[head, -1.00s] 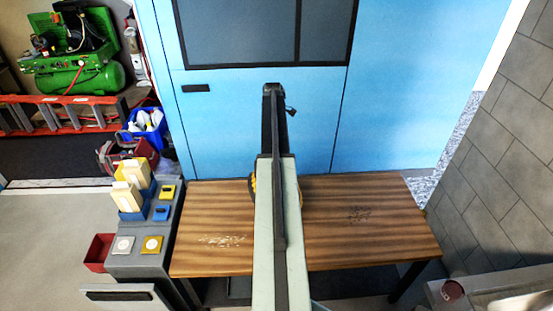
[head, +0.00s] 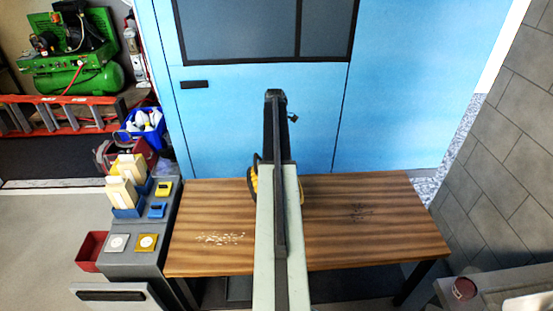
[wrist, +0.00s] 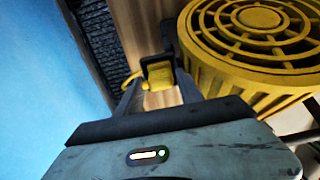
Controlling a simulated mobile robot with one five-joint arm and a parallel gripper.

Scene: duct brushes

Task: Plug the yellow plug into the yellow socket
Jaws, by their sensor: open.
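A yellow block that looks like the plug (wrist: 158,74) shows in the wrist view, with a thin yellow loop at its left and a dark part above it. My gripper (wrist: 156,88) is open, with its two dark fingers on either side of the block's near end; I cannot tell whether they touch it. In the head view my own arm hides the gripper and the plug. A yellow plate with a pale round centre, which looks like the yellow socket (head: 148,242), lies on the grey console at the left, far from my gripper.
A yellow round-grilled machine (wrist: 258,40) stands close right of my gripper; its edge shows beside my arm on the wooden bench (head: 375,235). The grey console (head: 140,265) also bears a grey plate (head: 117,242) and yellow and blue parts. A blue wall stands behind the bench.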

